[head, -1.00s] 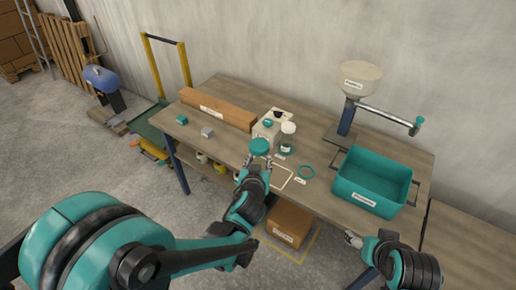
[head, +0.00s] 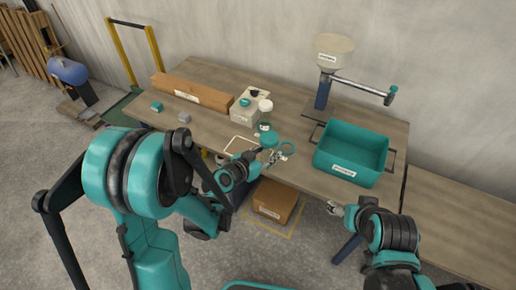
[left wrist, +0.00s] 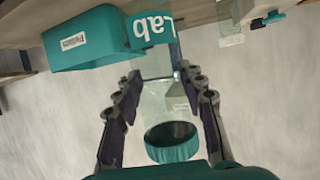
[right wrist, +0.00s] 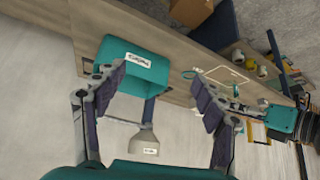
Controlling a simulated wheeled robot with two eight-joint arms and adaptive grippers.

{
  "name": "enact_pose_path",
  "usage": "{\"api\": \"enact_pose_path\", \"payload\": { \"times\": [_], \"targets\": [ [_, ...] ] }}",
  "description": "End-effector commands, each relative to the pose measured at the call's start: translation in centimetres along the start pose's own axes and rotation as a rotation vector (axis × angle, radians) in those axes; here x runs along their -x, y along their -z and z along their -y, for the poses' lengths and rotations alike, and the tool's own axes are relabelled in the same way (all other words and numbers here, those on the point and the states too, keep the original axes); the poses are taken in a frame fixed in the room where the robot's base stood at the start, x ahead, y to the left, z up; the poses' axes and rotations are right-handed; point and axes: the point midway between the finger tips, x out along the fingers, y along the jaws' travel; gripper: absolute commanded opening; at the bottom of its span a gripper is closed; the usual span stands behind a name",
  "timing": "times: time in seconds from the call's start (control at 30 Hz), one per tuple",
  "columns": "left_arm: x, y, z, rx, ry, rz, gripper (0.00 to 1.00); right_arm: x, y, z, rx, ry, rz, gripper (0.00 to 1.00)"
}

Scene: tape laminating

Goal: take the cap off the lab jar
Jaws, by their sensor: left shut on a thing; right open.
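My left gripper (left wrist: 160,72) is shut on the jar's glass body, one finger on each side, with the cap apart from the fingers. My right gripper (right wrist: 158,76) is open and empty; in the head view it is off the table's front edge (head: 335,208).
A white-capped bottle (head: 265,107) and white box (head: 243,110) stand behind. A teal bin (head: 350,150) is at right, a long brown box (head: 193,92) at back left.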

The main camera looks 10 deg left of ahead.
Motion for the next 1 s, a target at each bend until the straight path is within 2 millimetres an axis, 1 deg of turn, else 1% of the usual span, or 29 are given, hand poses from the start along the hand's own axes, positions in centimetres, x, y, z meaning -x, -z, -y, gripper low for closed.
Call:
{"api": "enact_pose_path", "payload": {
  "times": [0.03, 0.2, 0.23, 0.27, 0.37, 0.47, 0.57, 0.67, 0.8, 0.87, 1.0],
  "targets": [
    [-0.8, -0.3, -0.5, -0.018, -0.052, 0.002, 0.00, 0.0, 0.0, 0.0, 0.000, 0.000, 0.000, 0.70],
    [-2.7, -1.0, -2.6, -0.085, -0.208, 0.000, 0.00, 0.0, 0.0, 0.0, 0.000, 0.000, 0.000, 0.70],
    [-2.9, -1.1, -2.8, -0.093, -0.226, 0.000, 0.00, 0.0, 0.0, 0.0, 0.000, 0.000, 0.000, 0.70],
    [-3.1, -1.1, -3.0, -0.099, -0.242, 0.001, 0.00, 0.0, 0.0, 0.0, 0.000, 0.000, 0.000, 0.68],
    [-3.4, -1.3, -3.5, -0.114, -0.275, 0.000, 0.00, 0.1, 0.2, 0.1, -0.004, 0.002, 0.004, 0.68],
    [-3.5, -1.3, -3.7, -0.119, -0.287, 0.000, 0.00, 0.3, 1.3, 0.5, -0.025, 0.008, 0.021, 0.68],
    [-3.5, -1.3, -3.7, -0.120, -0.287, 0.000, 0.00, 0.7, 3.3, 1.3, -0.071, 0.018, 0.062, 0.68],
    [-3.5, -1.3, -3.7, -0.119, -0.286, 0.000, 0.00, 1.0, 6.1, 2.6, -0.138, 0.027, 0.121, 0.68],
    [-3.5, -1.3, -3.7, -0.119, -0.285, 0.000, 0.00, 0.9, 10.2, 5.0, -0.243, 0.025, 0.215, 0.68],
    [-3.5, -1.3, -3.7, -0.119, -0.285, 0.000, 0.00, 0.7, 11.8, 6.1, -0.286, 0.019, 0.255, 0.68],
    [-3.5, -1.3, -3.7, -0.119, -0.285, 0.001, 0.00, -0.3, 15.2, 8.9, -0.386, -0.009, 0.347, 0.68]
  ]
}}
